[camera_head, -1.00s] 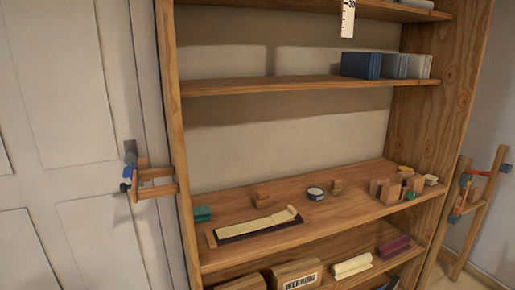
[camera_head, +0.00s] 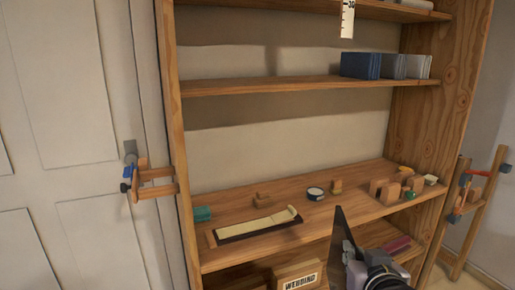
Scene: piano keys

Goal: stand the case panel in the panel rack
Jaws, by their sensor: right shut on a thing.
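The dark, thin case panel (camera_head: 340,236) stands upright, nearly edge-on to me, in front of the shelf unit at lower right. My right gripper (camera_head: 352,258) comes in from the bottom edge and is shut on the lower part of the panel. A group of upright wooden pieces (camera_head: 388,195) stands on the middle shelf at right, behind and above the gripper; it may be the panel rack, but I cannot tell for sure. The panel is apart from it. My left gripper is not in view.
On the middle shelf (camera_head: 240,256) lie a cream-and-dark key-like piece (camera_head: 258,226), a tape roll (camera_head: 315,193), a green block (camera_head: 202,214) and small wooden blocks (camera_head: 262,201). Blue and grey boxes (camera_head: 360,66) stand above. A lettered box (camera_head: 298,280) sits below. Wooden frame (camera_head: 478,205) at far right.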

